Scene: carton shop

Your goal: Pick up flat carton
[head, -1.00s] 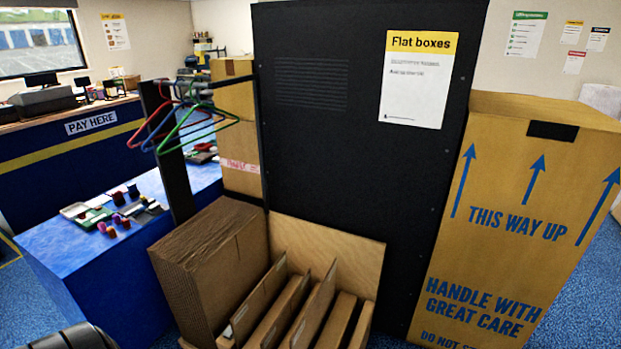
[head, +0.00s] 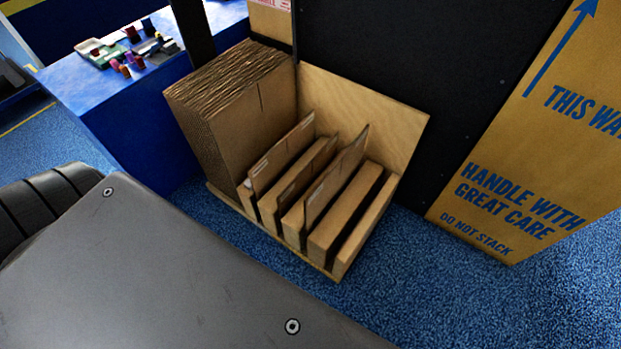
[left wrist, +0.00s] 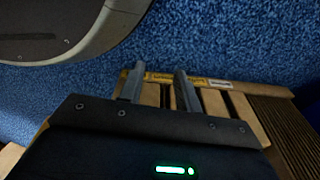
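Several brown flat cartons stand in the slots of a wooden rack (head: 390,120) on the floor. Three thin ones lean up out of the slots: a left carton (head: 280,155), a middle one (head: 305,170) and a right one (head: 338,178). My left gripper (left wrist: 157,78) shows only in the left wrist view. Its two fingers are apart with nothing between them, over the rack's labelled front edge (left wrist: 205,81). Whether they touch it I cannot tell. My right gripper is in neither view.
A thick stack of brown cardboard (head: 235,105) fills the rack's left end. A black panel (head: 440,70) stands behind and a tall printed box (head: 540,150) at right. A blue table (head: 120,90) with small items is at left. Blue floor (head: 420,290) is clear in front.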

